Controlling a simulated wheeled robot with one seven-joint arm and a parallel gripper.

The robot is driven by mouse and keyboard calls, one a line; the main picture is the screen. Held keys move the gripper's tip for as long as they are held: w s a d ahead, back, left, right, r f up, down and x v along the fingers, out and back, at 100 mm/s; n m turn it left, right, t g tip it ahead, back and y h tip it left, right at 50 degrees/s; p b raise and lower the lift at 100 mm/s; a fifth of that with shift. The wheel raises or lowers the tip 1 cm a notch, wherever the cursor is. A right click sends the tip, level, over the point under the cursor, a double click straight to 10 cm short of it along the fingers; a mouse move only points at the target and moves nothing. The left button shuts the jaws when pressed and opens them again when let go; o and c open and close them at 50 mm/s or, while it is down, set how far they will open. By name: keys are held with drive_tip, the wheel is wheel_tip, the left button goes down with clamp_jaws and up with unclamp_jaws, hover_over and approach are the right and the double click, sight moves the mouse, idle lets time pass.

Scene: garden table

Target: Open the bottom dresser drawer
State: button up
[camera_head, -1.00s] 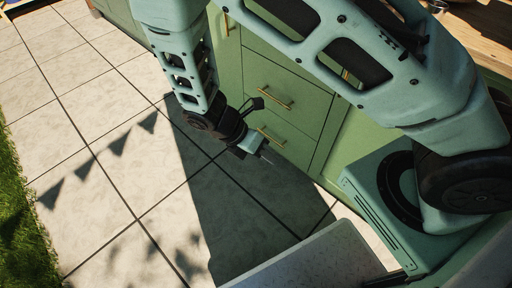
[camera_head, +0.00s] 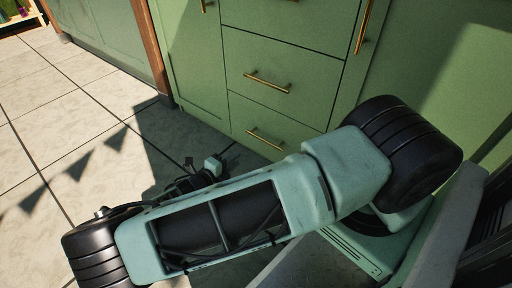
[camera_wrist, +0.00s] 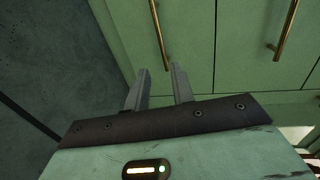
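The green dresser's bottom drawer (camera_head: 258,121) is shut, with a thin brass bar handle (camera_head: 265,139) on its front. In the wrist view this handle (camera_wrist: 157,28) runs up the picture, with its near end by my fingertips. My gripper (camera_wrist: 160,70) is open, its two grey fingers apart with nothing held between them. The handle's end appears in line with the gap; I cannot tell how far off it is. In the head view my gripper (camera_head: 214,166) is low, left of the handle, and partly hidden by my arm.
The middle drawer (camera_head: 285,62) above is shut, with its own brass handle (camera_head: 267,82). A cupboard door (camera_head: 185,60) stands left of the drawers and a wide green panel (camera_head: 430,70) right. Tiled floor (camera_head: 60,120) is clear at left.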

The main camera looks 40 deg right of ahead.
sight(264, 140)
drive_tip(key=shift+b+x, duration=4.2)
drive_tip(key=shift+x, duration=4.5)
clamp_jaws()
